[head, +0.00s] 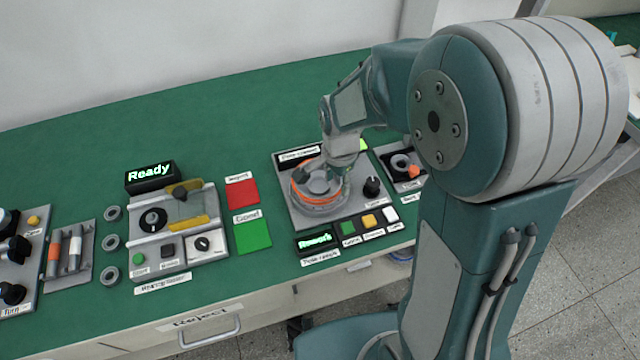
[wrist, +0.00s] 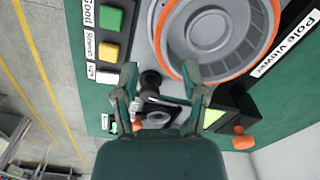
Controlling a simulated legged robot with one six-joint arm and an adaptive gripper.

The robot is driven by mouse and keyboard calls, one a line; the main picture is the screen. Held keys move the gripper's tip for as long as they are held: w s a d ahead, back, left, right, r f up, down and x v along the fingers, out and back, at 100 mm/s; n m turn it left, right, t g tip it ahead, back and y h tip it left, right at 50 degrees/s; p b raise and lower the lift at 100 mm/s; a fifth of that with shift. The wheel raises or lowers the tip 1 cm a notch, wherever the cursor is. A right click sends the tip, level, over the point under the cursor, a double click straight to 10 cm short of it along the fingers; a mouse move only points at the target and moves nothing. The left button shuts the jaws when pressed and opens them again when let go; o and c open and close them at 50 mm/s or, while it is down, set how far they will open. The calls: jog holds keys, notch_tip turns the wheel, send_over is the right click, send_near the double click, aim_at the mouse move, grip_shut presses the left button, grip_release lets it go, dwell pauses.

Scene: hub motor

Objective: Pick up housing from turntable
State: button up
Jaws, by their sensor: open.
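The housing (head: 318,182) is a round grey part on the turntable, which shows an orange ring (head: 300,203) at its rim, on the pole viewer panel. In the wrist view the grey housing (wrist: 212,30) and orange ring (wrist: 273,38) are cut off by the top edge. My gripper (head: 338,170) hangs over the right side of the housing in the head view and hides part of it. Whether a finger touches the housing is unclear.
A black knob (head: 372,186) stands close right of the turntable. Green, yellow and white buttons (head: 368,220) line the panel's front. Red (head: 242,192) and green (head: 253,236) pads and a "Ready" station (head: 165,222) lie left. The table's rear left is clear.

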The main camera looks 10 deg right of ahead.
aim_at(334, 194)
jog(key=f, duration=0.5)
jog(key=shift+a, duration=0.35)
jog(key=shift+d+r, duration=0.1)
jog(key=shift+d, duration=0.1)
grip_shut()
